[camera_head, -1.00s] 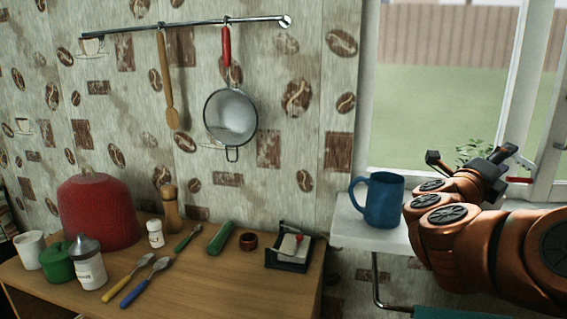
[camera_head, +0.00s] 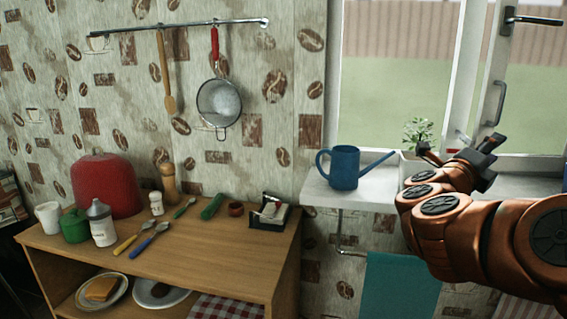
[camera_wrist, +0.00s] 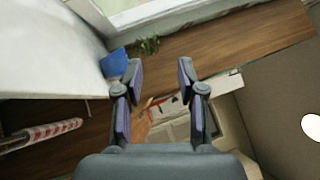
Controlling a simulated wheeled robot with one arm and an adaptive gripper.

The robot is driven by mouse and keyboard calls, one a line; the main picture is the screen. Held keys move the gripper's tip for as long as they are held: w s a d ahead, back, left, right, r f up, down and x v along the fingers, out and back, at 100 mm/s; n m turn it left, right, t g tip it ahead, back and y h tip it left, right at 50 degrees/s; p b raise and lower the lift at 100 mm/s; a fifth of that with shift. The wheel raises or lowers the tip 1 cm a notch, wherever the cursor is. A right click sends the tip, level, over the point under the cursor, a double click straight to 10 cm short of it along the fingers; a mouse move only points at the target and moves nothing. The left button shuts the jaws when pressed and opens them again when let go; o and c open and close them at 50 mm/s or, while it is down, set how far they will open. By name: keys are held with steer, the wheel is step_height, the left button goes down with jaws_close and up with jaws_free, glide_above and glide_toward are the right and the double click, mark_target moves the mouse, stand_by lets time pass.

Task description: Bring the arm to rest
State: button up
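My orange arm reaches in from the right edge of the head view. Its gripper (camera_head: 459,150) is up in front of the window, right of the blue watering can (camera_head: 344,168) on the white sill. In the wrist view my gripper (camera_wrist: 160,72) has its two fingers well apart, with nothing held between them. The watering can also shows in the wrist view (camera_wrist: 115,63), beyond the left finger and apart from it. Part of the sill and the plant's pot is hidden behind my arm.
A small plant (camera_head: 418,132) stands by the window near my gripper. The open window frame has a handle (camera_head: 496,103). A teal cloth (camera_head: 400,290) hangs below the sill. The wooden shelf unit (camera_head: 190,250) at left holds a red dome (camera_head: 101,186) and a green pot (camera_head: 75,226).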

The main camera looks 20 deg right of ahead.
steer(key=w+a+f+n+t+y, duration=0.3)
steer(key=w+a+n+t+y, duration=0.3)
steer(key=w+a+n, duration=0.3)
steer(key=w+a+f+n+t+y, duration=0.2)
steer(key=w+a+n+t+y, duration=0.4)
steer(key=a, duration=0.5)
steer(key=s+a+f+n+g+y, duration=0.25)
steer(key=a+f+n+y, duration=0.3)
steer(key=a+f, duration=0.3)
steer(key=s+a+f+n+g+y, duration=0.1)
steer(key=a+f+n+g+y, duration=0.3)
steer(key=a+f+n, duration=0.45)
steer(key=s+a+f+n+g, duration=0.1)
steer(key=s+a+f+g, duration=0.25)
steer(key=s, duration=0.25)
steer(key=s+a+f+n+g, duration=0.2)
steer(key=s+f+g, duration=0.1)
steer(key=s+f, duration=0.25)
steer(key=s+d+f+n+g+h, duration=0.15)
steer(key=s+g, duration=0.25)
steer(key=s, duration=0.6)
steer(key=s+d+f+n+g, duration=0.2)
steer(key=s+f+g, duration=0.1)
steer(key=s, duration=0.7)
step_height(320, 180, up, 26)
steer(key=s+p, duration=0.1)
steer(key=p, duration=2.3)
steer(key=shift+s+d+r+t, duration=0.15)
steer(key=shift+s+d+t, duration=0.05)
steer(key=shift+d+t, duration=0.1)
